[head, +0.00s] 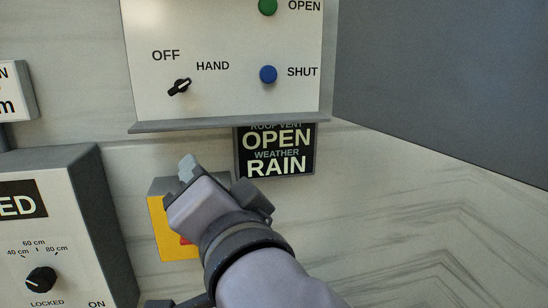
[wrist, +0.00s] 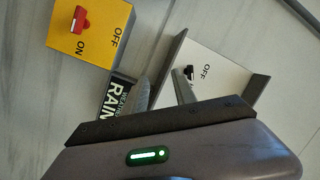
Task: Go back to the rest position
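My gripper (head: 181,180) is in front of the wall in the head view, below the white control panel (head: 225,105) and over part of a yellow switch box (head: 158,222). In the wrist view the two fingers of my gripper (wrist: 162,76) stand apart with nothing seen between them. The yellow box (wrist: 108,22) with its red switch (wrist: 80,20) shows at the upper left there. In the head view my gripper and arm hide much of that box.
A black sign reading OPEN and RAIN (head: 276,155) hangs under the panel's grey ledge (head: 230,122). A grey box with a black knob (head: 41,280) stands at the left. A dark grey surface (head: 450,80) is at the upper right. The wall at the lower right looks clear.

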